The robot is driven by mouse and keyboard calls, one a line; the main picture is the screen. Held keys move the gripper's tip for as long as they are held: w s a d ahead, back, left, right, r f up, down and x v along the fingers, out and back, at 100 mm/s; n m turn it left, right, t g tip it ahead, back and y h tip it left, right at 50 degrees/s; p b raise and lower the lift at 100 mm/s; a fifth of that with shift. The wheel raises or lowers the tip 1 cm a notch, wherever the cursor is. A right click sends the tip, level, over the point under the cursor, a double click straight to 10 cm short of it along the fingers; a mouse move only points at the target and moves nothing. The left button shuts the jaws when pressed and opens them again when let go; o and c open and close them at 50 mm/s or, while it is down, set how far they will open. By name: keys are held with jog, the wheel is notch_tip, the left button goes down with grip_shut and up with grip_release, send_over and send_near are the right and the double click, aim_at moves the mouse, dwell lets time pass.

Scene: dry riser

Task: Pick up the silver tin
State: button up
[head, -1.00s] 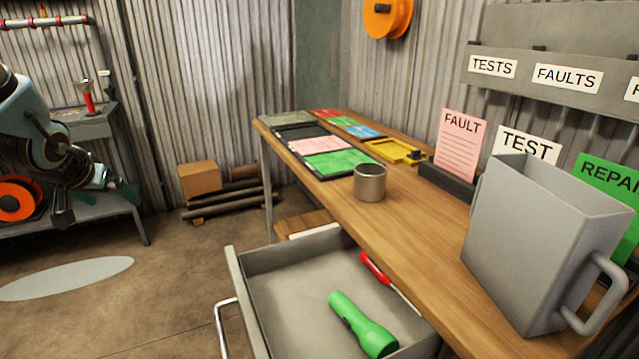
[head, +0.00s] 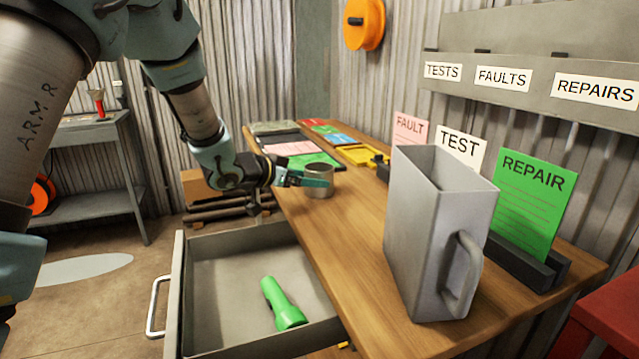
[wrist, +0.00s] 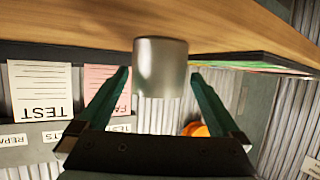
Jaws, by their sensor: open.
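The silver tin (head: 319,188) stands upright on the wooden bench (head: 352,222), near its left edge. It is a short, open-topped metal cylinder. My gripper (head: 303,181) has come in from the left at tin height, with its fingers at the tin; a finger hides part of the tin in the head view. In the wrist view, the tin (wrist: 161,67) appears between the tips of my two open fingers, with a gap visible on each side. The wrist view appears upside down.
A large grey jug (head: 432,235) stands on the bench to the right of the tin. An open drawer (head: 215,285) holding a green torch (head: 283,303) juts out below. Card holders with a green REPAIR card (head: 530,205) line the wall side. Flat trays lie behind the tin.

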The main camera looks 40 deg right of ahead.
jog(key=x, duration=0.2)
jog(key=p+x, duration=0.1)
jog(key=x, duration=0.1)
jog(key=shift+d+f, duration=0.25)
jog(key=shift+f, duration=0.1)
jog(key=c, duration=1.1)
